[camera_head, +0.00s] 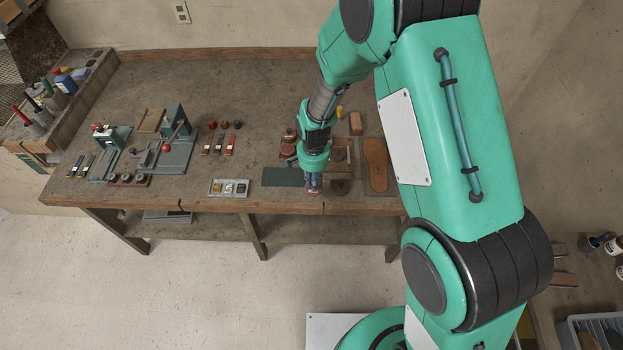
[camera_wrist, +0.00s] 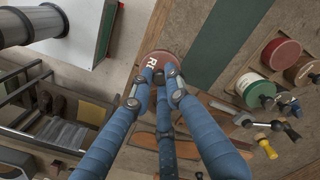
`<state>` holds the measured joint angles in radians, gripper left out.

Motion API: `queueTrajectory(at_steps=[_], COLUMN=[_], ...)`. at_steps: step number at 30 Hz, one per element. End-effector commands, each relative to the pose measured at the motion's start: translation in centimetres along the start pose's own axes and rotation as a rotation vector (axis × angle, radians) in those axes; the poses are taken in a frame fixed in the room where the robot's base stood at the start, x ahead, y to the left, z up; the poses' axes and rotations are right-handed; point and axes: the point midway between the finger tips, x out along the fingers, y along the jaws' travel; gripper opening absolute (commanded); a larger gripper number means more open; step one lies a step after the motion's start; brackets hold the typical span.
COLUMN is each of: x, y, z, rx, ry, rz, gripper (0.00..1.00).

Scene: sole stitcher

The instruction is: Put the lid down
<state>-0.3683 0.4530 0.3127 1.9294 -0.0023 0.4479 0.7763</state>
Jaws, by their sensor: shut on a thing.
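My gripper (camera_wrist: 160,84) is shut on a round dark-red lid (camera_wrist: 155,59) with pale lettering in the wrist view. The fingers cover part of the lid. The lid is close to the workbench's front edge, beside the dark green mat (camera_wrist: 230,38); I cannot tell whether it touches the bench top. In the head view my gripper (camera_head: 313,183) points down near the front edge, at the right end of the mat (camera_head: 283,177), and the lid is mostly hidden there.
Round tins, including a green-topped one (camera_wrist: 249,84) and a red-topped one (camera_wrist: 281,54), stand beyond the mat. A brown sole (camera_head: 375,164) lies to the right. Bare bench top (camera_head: 265,150) shows behind the mat.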

Motion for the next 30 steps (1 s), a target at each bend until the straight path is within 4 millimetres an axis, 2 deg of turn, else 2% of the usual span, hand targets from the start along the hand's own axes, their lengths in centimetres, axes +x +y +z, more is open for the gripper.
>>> queueTrajectory(at_steps=[6,12,18,30], x=[1.0,1.5,1.6,1.6], y=[3.5,5.6,6.2,6.2], z=[2.1,3.4,3.9,3.8], rx=[-0.003,-0.006,-0.008,-0.008], ry=[-0.001,-0.001,0.000,0.000], rz=[0.001,0.001,0.001,0.001], gripper=[0.04,0.04,0.04,0.04])
